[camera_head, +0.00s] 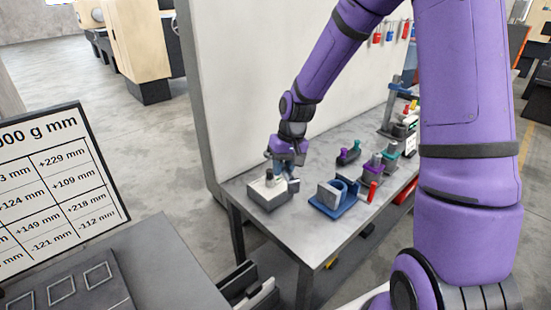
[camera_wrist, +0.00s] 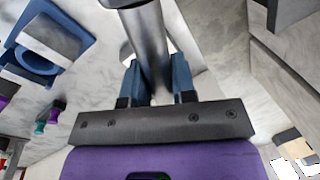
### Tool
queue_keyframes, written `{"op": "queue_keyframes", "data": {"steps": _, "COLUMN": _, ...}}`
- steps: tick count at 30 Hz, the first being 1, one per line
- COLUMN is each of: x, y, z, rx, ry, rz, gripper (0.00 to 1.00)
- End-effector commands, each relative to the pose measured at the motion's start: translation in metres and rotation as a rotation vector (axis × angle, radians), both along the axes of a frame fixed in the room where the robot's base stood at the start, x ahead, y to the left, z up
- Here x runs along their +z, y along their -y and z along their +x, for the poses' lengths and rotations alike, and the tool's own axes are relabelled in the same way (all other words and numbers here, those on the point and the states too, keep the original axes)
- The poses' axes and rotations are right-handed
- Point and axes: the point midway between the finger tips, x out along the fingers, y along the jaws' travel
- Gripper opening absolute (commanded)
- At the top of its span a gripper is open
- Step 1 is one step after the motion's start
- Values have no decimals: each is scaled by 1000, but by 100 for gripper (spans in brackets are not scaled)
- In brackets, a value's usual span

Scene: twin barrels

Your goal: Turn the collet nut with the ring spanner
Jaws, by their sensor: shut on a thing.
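My gripper (camera_head: 285,165) is at the far left end of the workbench, just above a grey block with a pale top (camera_head: 268,192). A dark upright cylinder (camera_head: 269,175), perhaps the collet nut, stands on that block beside the gripper. In the wrist view my two blue fingers (camera_wrist: 156,78) are shut on a smooth grey metal bar (camera_wrist: 148,42), which looks like the ring spanner's handle. The bar widens into a dark rounded end at the top edge, where it is cut off. Whether that end is around the nut cannot be told.
A blue cradle (camera_head: 325,208) stands on the workbench (camera_head: 305,235) right of the block; it also shows in the wrist view (camera_wrist: 17,50). A red item (camera_head: 372,191) and several coloured tools lie farther right. A tall pale panel (camera_head: 240,90) rises behind the bench.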

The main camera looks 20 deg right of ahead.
Motion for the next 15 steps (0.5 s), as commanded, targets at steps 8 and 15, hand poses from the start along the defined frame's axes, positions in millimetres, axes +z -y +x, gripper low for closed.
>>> {"op": "queue_keyframes", "data": {"steps": 8, "x": 1, "y": 0, "z": -1, "rx": -2, "ry": 0, "rz": 0, "gripper": 0}}
{"op": "queue_keyframes", "data": {"steps": 15, "x": -3, "y": 0, "z": -1, "rx": -3, "ry": -2, "rz": 0, "gripper": 0}}
